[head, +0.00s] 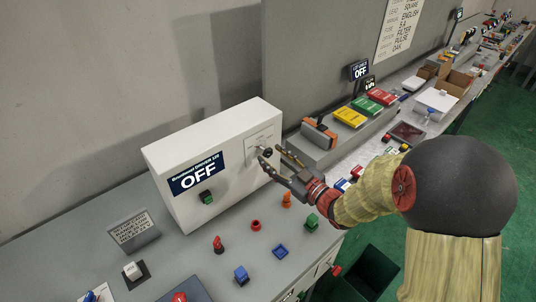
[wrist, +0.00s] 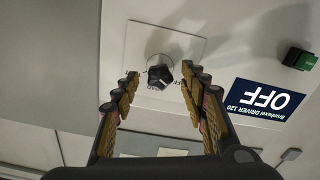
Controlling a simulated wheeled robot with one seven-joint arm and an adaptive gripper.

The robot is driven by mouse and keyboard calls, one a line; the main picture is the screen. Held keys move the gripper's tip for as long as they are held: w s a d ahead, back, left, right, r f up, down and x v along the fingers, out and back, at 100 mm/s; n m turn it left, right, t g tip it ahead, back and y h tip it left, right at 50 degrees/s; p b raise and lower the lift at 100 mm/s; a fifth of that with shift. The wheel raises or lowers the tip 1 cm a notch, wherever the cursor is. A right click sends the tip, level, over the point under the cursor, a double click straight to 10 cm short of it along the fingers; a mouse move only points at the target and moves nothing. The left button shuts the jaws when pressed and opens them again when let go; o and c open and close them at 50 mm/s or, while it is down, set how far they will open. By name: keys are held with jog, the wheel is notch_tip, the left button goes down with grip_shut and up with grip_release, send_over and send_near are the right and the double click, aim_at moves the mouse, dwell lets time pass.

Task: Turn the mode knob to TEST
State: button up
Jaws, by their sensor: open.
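The mode knob (wrist: 160,75) is a dark round knob with a light side, mounted on a pale plate on the front of the white machine box (head: 160,160). Small markings surround it in the wrist view, too blurred to read in full. In the head view the knob (head: 267,152) is small, at the right end of the box face. My gripper (wrist: 160,88) is open, its two fingers on either side of the knob, with gaps visible on both sides. In the head view my gripper (head: 270,158) reaches the box from the right. The dark display (head: 197,175) reads OFF.
A green button (head: 206,197) sits below the display. Red, blue, green and orange controls (head: 255,225) stand on the grey bench in front of the box. An orange and grey item (head: 320,132) and yellow, green and red boxes (head: 350,117) stand behind my arm.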

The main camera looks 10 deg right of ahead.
aim_at(270, 154)
jog(key=shift+x, duration=1.55)
jog(key=shift+d, duration=0.1)
jog(key=shift+c, duration=0.8)
grip_shut()
